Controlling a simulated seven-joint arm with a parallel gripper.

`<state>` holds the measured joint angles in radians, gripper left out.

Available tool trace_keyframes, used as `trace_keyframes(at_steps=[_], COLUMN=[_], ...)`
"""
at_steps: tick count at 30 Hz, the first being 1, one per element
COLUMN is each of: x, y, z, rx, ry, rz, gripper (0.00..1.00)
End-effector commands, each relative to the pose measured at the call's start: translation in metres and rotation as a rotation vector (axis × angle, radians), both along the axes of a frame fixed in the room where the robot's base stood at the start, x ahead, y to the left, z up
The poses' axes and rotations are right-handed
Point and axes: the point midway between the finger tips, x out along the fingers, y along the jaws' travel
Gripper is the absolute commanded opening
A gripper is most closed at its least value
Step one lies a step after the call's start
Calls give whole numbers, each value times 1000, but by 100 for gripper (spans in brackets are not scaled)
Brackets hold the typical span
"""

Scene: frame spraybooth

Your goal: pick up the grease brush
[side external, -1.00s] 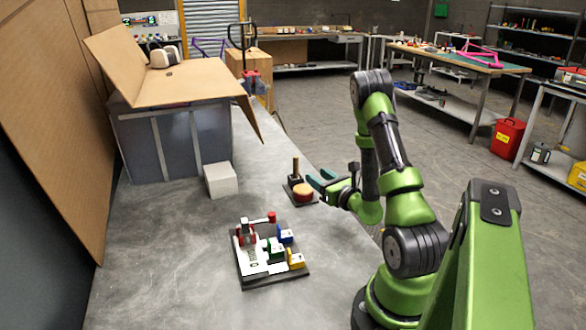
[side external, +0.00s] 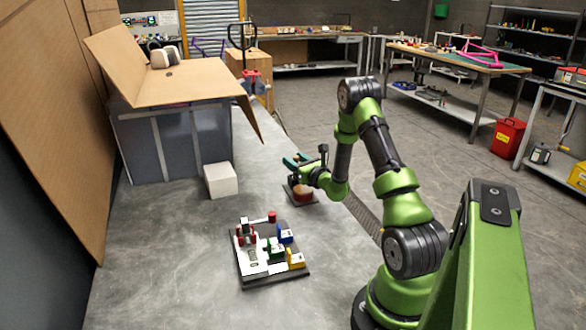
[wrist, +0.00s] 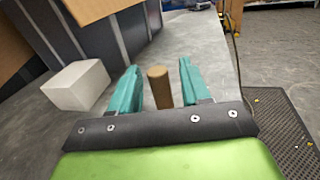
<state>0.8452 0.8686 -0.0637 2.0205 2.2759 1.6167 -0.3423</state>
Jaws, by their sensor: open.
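The grease brush shows in the wrist view as an upright brown round handle (wrist: 159,88) between my two fingers. Its lower part is hidden by my gripper body. My gripper (wrist: 158,70) is open, with teal fingers on either side of the handle and gaps visible. In the side view, my gripper (side external: 297,160) is above a dark base with an orange-brown pot (side external: 303,192), and it hides the brush there.
A white block (side external: 221,180) stands to the left on the grey table. A board with red, blue, green and yellow parts (side external: 267,254) lies nearer. A large open cardboard-topped box (side external: 165,140) stands behind. The table between is clear.

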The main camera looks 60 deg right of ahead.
Motion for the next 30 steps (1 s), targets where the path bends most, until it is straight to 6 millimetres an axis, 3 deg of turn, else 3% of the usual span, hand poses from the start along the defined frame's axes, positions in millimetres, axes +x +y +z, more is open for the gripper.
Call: trace_keyframes(at_steps=[5,14,23,30], x=[0,0,0,0], y=[0,0,0,0], z=[0,0,1,23], rx=[0,0,-1,-4], ry=[0,1,0,-1], rz=[0,1,1,1], gripper=[45,0,0,0])
